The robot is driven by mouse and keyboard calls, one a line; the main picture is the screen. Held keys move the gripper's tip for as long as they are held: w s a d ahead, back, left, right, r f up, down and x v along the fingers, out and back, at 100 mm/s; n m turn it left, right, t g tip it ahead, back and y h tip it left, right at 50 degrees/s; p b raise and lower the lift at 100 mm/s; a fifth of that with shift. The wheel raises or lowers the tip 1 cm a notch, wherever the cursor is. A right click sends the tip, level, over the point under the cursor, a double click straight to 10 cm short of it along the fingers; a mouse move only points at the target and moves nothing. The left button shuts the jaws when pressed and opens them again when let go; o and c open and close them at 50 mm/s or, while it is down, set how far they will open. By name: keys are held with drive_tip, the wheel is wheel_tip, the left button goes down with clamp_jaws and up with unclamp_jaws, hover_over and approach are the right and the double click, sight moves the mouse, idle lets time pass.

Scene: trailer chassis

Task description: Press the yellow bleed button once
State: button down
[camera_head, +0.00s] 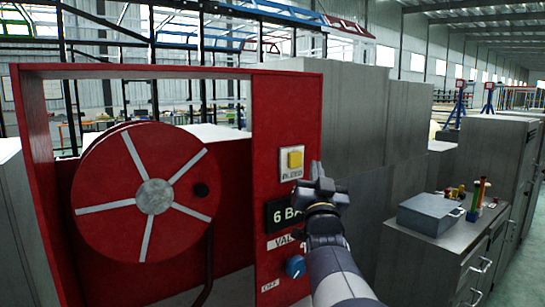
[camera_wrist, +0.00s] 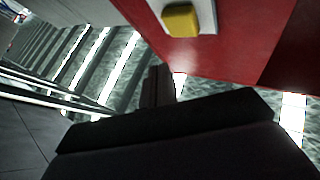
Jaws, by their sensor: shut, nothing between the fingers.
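The yellow bleed button (camera_head: 295,159) sits on a pale plate marked "BLEED" on the red panel (camera_head: 272,100), right of the hose reel. In the wrist view the yellow button (camera_wrist: 181,19) shows at the top, on its white plate, beyond my fingers. My gripper (camera_head: 317,180) is just right of and slightly below the button in the head view. My gripper (camera_wrist: 158,85) is shut and empty. I see a gap between it and the button in the wrist view. The exact distance is hard to tell.
Below the button are a black "6 BAR" display (camera_head: 284,214), partly hidden by my gripper, and a blue knob (camera_head: 295,266). A red hose reel (camera_head: 110,220) fills the left. A cabinet with a grey box (camera_head: 430,213) stands at right.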

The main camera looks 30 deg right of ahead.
sight(301, 156)
drive_tip(key=shift+w+a+b, duration=0.15)
drive_tip(key=shift+w+b, duration=0.3)
drive_tip(key=shift+w, duration=1.3)
drive_tip(key=shift+w, duration=0.1)
idle(0.6)
drive_tip(key=shift+w+b, duration=0.3)
drive_tip(key=shift+b, duration=0.1)
drive_tip(key=shift+w, duration=0.5)
idle(0.6)
drive_tip(key=shift+s+b, duration=0.2)
drive_tip(key=shift+b, duration=0.15)
drive_tip(key=shift+s+b, duration=0.55)
drive_tip(key=shift+s, duration=0.15)
